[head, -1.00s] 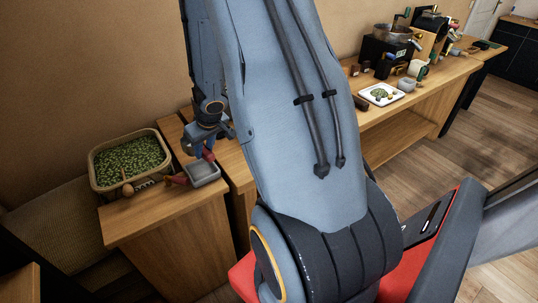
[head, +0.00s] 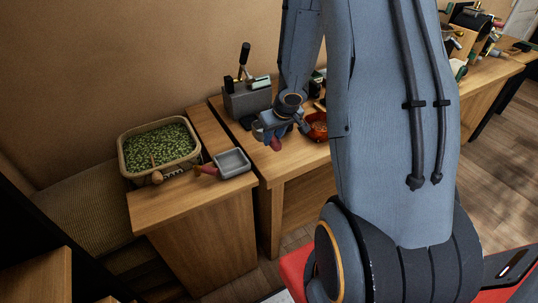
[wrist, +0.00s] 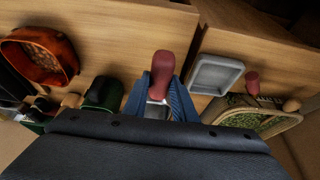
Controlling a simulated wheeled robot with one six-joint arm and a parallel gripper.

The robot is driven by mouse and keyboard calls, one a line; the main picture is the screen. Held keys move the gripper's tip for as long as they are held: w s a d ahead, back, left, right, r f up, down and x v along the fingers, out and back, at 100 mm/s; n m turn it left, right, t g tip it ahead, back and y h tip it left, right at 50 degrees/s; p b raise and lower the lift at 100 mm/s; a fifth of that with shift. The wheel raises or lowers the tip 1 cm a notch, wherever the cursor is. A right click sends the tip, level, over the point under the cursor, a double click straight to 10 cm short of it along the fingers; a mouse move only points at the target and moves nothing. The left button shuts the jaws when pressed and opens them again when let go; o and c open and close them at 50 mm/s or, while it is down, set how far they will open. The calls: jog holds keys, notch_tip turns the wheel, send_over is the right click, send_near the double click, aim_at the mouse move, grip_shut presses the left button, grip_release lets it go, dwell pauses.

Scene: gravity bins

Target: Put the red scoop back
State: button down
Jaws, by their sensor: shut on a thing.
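My gripper (head: 272,130) is shut on the red scoop, held over the wooden counter in the head view. The scoop's red handle (wrist: 161,72) rises between my blue-grey fingers (wrist: 160,98) in the wrist view. A grey part shows at its base; the rest is hidden. The handle also shows below the gripper (head: 276,143) in the head view. An empty-looking grey tray (head: 233,162) stands on the nearer counter to the left, and also shows in the wrist view (wrist: 213,75). Another red handle (head: 207,169) lies between that tray and the bin of green pieces.
The nearer counter's front (head: 185,203) is clear.

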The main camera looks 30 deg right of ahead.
jog(key=shift+f+b, duration=2.8)
jog(key=shift+f, duration=1.1)
jog(key=c, duration=1.5)
grip_release()
jog(key=shift+o, duration=0.2)
jog(key=shift+f, duration=0.1)
jog(key=shift+f+b, duration=0.15)
jog(key=shift+b, duration=0.35)
jog(key=p+v, duration=0.2)
jog(key=v, duration=0.2)
jog(key=p+v, duration=0.3)
jog(key=v, duration=0.1)
jog(key=shift+w+d, duration=0.1)
jog(key=shift+w, duration=0.1)
jog(key=s+a+r+g, duration=0.2)
jog(key=s+a+r, duration=1)
jog(key=a, duration=0.3)
jog(key=shift+s+r, duration=0.35)
